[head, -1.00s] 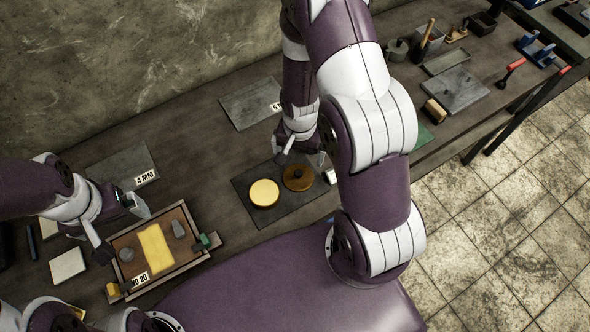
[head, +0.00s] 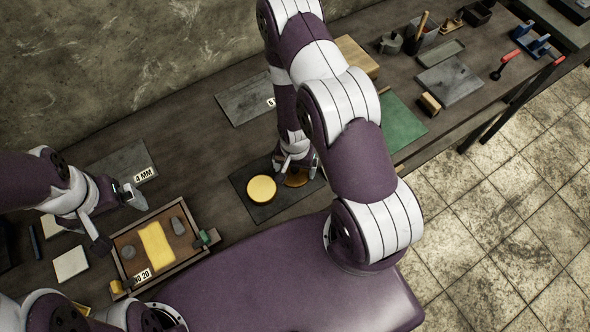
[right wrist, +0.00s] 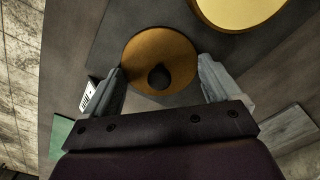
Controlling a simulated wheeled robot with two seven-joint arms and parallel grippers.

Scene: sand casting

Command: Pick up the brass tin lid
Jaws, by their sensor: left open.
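The brass tin lid, a flat brown-gold disc with a dark round knob, lies on a dark mat and shows in the right wrist view (right wrist: 160,60). In the head view the lid (head: 297,179) is partly hidden by my right gripper (head: 297,166). In the right wrist view that gripper (right wrist: 165,87) is open, with one finger on each side of the lid's near part. I cannot tell whether the fingers touch it. My left gripper (head: 118,220) is open and empty above the left edge of a wooden tray.
A bright yellow round tin (head: 261,189) sits beside the lid on the dark mat (head: 268,213). The wooden tray (head: 171,268) holds a yellow block and grey pieces. A grey plate (head: 244,101) lies behind, and a green mat (head: 404,123) lies right.

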